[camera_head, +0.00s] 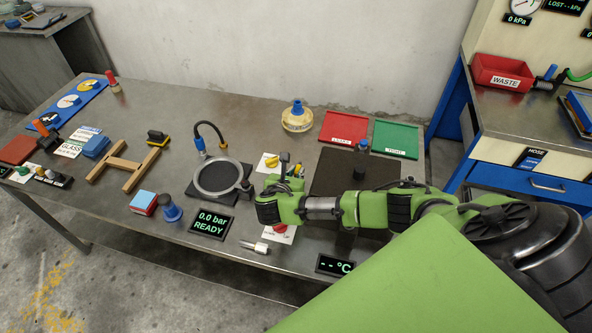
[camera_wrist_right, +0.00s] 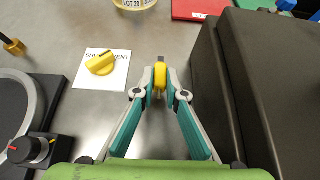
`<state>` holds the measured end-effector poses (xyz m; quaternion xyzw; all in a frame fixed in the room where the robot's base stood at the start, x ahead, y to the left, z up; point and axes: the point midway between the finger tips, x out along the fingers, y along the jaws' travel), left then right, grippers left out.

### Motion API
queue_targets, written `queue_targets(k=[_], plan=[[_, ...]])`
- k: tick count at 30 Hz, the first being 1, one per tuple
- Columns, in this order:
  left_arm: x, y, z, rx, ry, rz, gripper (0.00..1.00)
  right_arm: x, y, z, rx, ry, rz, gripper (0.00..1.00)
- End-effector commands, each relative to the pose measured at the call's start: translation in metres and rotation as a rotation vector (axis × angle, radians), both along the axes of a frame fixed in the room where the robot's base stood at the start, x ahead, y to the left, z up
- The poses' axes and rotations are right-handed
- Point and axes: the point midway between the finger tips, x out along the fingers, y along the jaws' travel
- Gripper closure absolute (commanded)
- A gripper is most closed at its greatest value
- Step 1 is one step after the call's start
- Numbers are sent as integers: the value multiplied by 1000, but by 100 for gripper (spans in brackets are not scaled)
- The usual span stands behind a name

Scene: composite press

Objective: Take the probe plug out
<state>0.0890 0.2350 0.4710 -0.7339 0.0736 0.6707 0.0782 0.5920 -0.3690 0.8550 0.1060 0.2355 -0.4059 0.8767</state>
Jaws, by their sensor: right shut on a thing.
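My right gripper (camera_wrist_right: 160,92) is shut on a small yellow piece (camera_wrist_right: 160,75), which I take to be the probe plug. A dark end of it shows beyond the fingertips. In the head view, the right gripper (camera_head: 291,172) is small and partly hidden by my own wrist. The dark block (camera_wrist_right: 253,85) stands to the right of the fingertips in the wrist view, with a gap between. It also shows in the head view (camera_head: 328,171). I cannot tell whether the plug sits in a socket. My left gripper is not in view.
A yellow knob (camera_wrist_right: 101,64) on a white card lies left of the fingers. A ring-shaped frame (camera_head: 196,182) stands on a black plate further left. A red tray (camera_head: 344,126) and a green tray (camera_head: 396,138) lie behind the block.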

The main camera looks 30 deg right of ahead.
Motion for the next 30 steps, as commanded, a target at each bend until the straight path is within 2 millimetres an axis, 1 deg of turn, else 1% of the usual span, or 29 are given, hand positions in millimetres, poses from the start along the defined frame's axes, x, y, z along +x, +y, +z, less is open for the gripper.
queue_targets(k=[13,30], plan=[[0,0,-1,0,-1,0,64,0,0,-2,1,-1,0,100],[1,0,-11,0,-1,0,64,0,0,-19,1,0,-1,100]])
